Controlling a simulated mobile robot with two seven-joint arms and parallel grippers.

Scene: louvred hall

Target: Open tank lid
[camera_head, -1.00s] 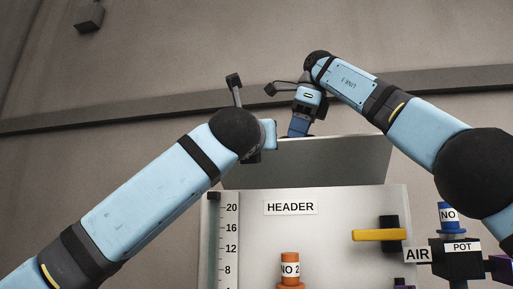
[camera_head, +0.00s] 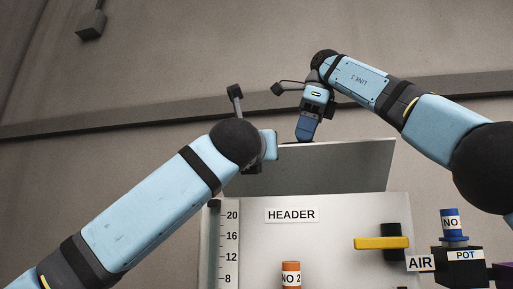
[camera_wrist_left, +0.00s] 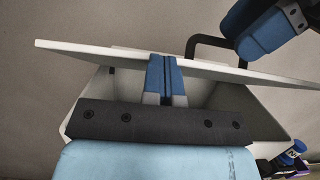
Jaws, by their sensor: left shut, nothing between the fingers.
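The white tank (camera_head: 340,215) bears a HEADER label and a level scale. Its pale lid (camera_head: 335,165) stands raised and tilted above the tank's top. In the left wrist view the lid (camera_wrist_left: 120,55) crosses as a slanted plate with a black bent handle (camera_wrist_left: 205,42). My left gripper (camera_wrist_left: 165,62) is shut and empty, its blue fingertips at the lid's underside; I cannot tell if they touch. In the head view my left wrist hides them. My right gripper (camera_head: 304,132) is above the lid's top edge, beside the handle in the left wrist view; its jaw opening is unclear.
A yellow-handled valve (camera_head: 381,243) is on the tank's front right. An orange NO 2 fitting (camera_head: 291,272) is at the lower front. A blue NO fitting (camera_head: 451,225) stands on the POT block (camera_head: 463,257) at right, near an AIR label (camera_head: 420,263).

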